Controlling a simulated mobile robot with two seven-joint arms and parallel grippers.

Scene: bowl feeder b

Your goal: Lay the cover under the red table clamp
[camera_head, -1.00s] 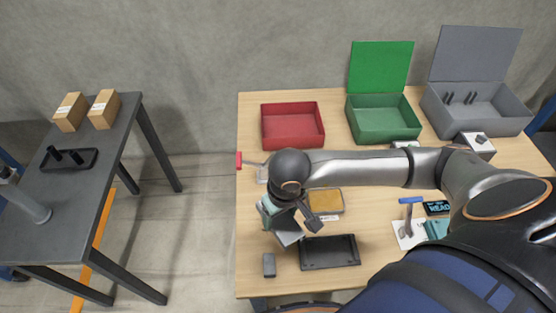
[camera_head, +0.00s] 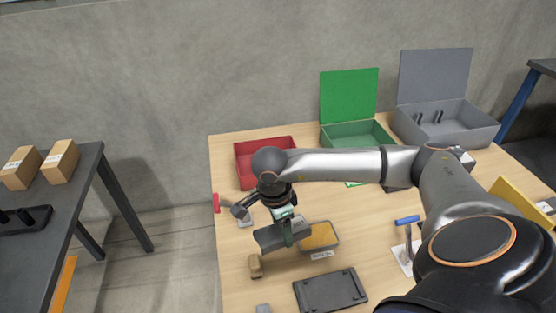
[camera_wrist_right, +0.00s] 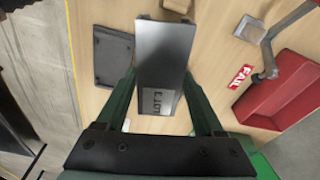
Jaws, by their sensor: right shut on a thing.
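The red table clamp (camera_head: 216,203) is at the table's left edge, left of the gripper. Its red handle shows, but my wrist hides part of it in the head view. In the wrist view, its metal bar (camera_wrist_right: 288,22) lies right of the cover, apart from it. My left gripper is not in view.
A yellow-filled tray (camera_head: 320,236) is just right of the cover. A dark tray (camera_head: 331,291) and a small brown block (camera_head: 255,266) lie in front. The red bin (camera_head: 241,168) stands behind the gripper. A blue-handled clamp (camera_head: 407,220) is farther right.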

